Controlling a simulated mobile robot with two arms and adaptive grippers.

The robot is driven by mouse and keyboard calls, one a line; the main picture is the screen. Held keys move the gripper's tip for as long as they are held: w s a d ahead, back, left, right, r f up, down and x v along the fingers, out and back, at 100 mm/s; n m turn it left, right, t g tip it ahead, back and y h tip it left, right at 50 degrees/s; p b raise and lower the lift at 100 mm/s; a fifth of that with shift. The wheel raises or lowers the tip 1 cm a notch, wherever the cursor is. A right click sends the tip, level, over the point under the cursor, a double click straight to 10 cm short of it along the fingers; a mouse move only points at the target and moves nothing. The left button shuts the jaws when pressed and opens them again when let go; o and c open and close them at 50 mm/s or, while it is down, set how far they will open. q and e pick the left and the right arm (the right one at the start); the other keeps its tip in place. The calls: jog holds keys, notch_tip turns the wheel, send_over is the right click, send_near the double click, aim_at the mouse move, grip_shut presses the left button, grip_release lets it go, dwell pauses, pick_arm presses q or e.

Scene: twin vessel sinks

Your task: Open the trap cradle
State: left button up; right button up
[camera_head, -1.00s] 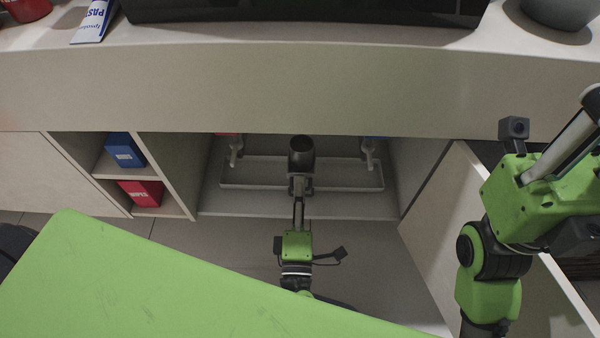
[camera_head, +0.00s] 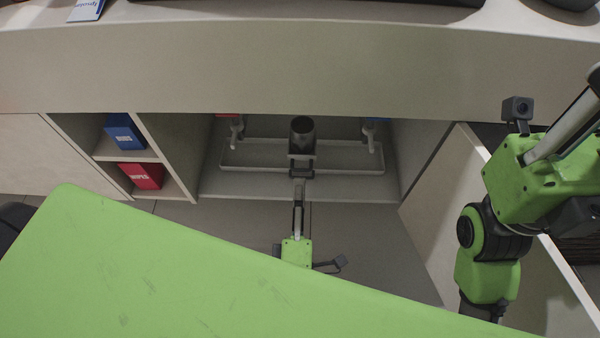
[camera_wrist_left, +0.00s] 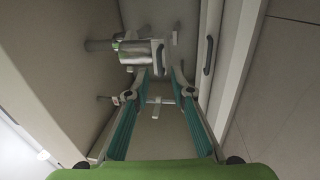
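The trap cradle (camera_head: 302,166) is a grey bracket with a looped front, below a dark upright cylinder (camera_head: 302,130) inside the open cabinet under the counter. A silver cylinder with a bracket (camera_wrist_left: 142,53) shows beyond the fingers in the left wrist view. My left gripper (camera_head: 299,184) is just in front of the bracket, pointing at it. In the left wrist view its teal fingers (camera_wrist_left: 162,82) are spread with nothing clearly held between them. Whether the tips touch the bracket cannot be told. My right arm is at the right; its gripper (camera_head: 578,120) runs off the edge, its fingertips hidden.
An open door (camera_head: 440,195) stands right of the cabinet. Blue (camera_head: 124,134) and red (camera_head: 140,176) boxes sit on left shelves. The counter front (camera_head: 300,75) overhangs the opening.

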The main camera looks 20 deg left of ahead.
pick_arm(q)
jog(key=v, duration=0.6)
jog(key=shift+s, duration=0.25)
jog(key=shift+d+f, duration=0.1)
